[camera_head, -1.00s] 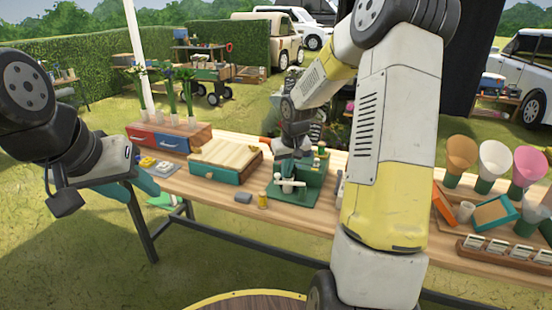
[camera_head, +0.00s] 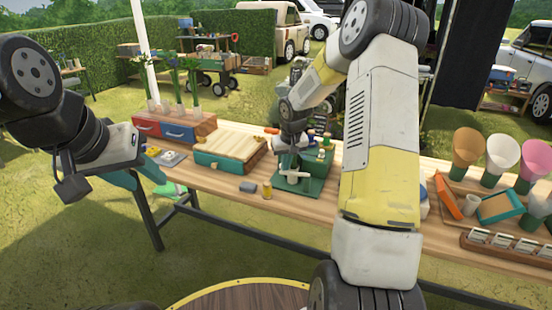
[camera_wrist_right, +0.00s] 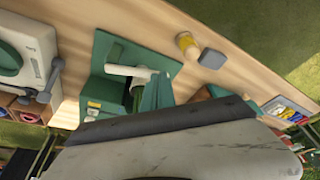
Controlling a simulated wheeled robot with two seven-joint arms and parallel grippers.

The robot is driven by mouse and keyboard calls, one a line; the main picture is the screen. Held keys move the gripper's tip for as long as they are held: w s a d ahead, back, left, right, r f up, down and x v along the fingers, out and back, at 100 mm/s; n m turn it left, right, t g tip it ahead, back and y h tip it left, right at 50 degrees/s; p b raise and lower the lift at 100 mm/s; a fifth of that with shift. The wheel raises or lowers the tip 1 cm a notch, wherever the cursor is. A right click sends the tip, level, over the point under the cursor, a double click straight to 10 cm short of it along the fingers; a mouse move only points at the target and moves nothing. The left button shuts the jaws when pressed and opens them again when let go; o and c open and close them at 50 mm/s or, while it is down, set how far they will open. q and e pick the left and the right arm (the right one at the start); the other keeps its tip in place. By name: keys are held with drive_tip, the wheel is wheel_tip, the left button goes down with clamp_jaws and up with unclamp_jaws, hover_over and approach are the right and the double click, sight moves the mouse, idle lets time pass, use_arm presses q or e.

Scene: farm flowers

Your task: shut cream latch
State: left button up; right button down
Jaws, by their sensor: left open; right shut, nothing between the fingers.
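The cream latch (camera_head: 297,175) is a pale bar with a rounded end on a green fixture, whose base plate (camera_head: 293,187) lies on the table. In the right wrist view the cream bar (camera_wrist_right: 128,71) points sideways above the green plate (camera_wrist_right: 108,50). My right gripper (camera_head: 287,164) is shut and empty. Its teal fingers (camera_wrist_right: 158,92) are close beside the bar; whether they touch is unclear. Part of the fixture is hidden behind the gripper. My left gripper (camera_head: 150,178) is open and empty, in front of the table's left end.
A wooden-topped teal box (camera_head: 228,150) stands left of the fixture. A small yellow bottle (camera_head: 267,190) and a grey block (camera_head: 248,187) lie in front of it. Red and blue drawers (camera_head: 178,131) are further left. Cones and trays (camera_head: 500,207) fill the right end.

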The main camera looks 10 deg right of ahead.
drive_tip(key=shift+w+d+m, duration=0.15)
drive_tip(key=shift+w+m, duration=0.45)
drive_tip(key=shift+w, duration=0.4)
drive_tip(key=shift+s, duration=0.1)
